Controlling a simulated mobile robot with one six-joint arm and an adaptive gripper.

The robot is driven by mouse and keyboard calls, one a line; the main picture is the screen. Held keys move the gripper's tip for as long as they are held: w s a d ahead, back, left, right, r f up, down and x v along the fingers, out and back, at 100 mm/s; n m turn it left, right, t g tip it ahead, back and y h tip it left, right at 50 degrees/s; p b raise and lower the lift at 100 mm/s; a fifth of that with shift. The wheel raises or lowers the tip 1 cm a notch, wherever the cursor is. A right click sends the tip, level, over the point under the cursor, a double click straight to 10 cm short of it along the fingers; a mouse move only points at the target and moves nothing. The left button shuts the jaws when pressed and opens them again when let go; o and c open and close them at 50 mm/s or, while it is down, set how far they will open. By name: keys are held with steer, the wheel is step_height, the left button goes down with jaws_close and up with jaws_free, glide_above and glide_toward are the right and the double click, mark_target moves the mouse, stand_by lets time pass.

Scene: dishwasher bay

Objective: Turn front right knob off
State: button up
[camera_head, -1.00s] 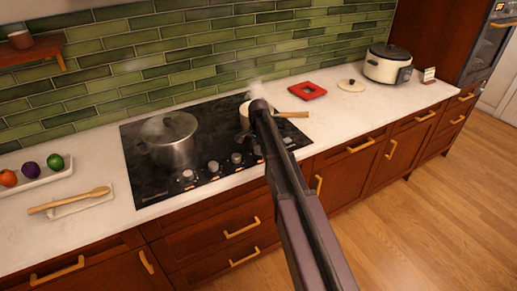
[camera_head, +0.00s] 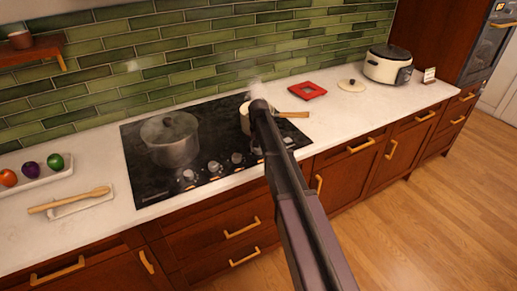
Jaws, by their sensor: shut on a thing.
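The black cooktop (camera_head: 135,150) is set in the white counter, with a row of knobs along its front edge. Three knobs show clear of my arm: a left one (camera_head: 188,175), a second (camera_head: 213,167) and a third (camera_head: 237,158). Farther right, my arm covers part of the row, including the area of the front right knob, so its setting cannot be seen. My arm reaches up from the bottom right over the cooktop's right part. My gripper is hidden behind the arm, so I cannot see its fingers or what they touch.
A lidded pot (camera_head: 170,138) stands on the left of the cooktop. A small steaming pan with a wooden handle (camera_head: 292,114) is at the back right, partly behind my arm. A red trivet (camera_head: 307,91) and a rice cooker (camera_head: 388,64) stand farther right on the counter.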

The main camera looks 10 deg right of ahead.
steer(key=shift+n, duration=0.9)
steer(key=o, duration=1.1)
steer(key=shift+o, duration=0.2)
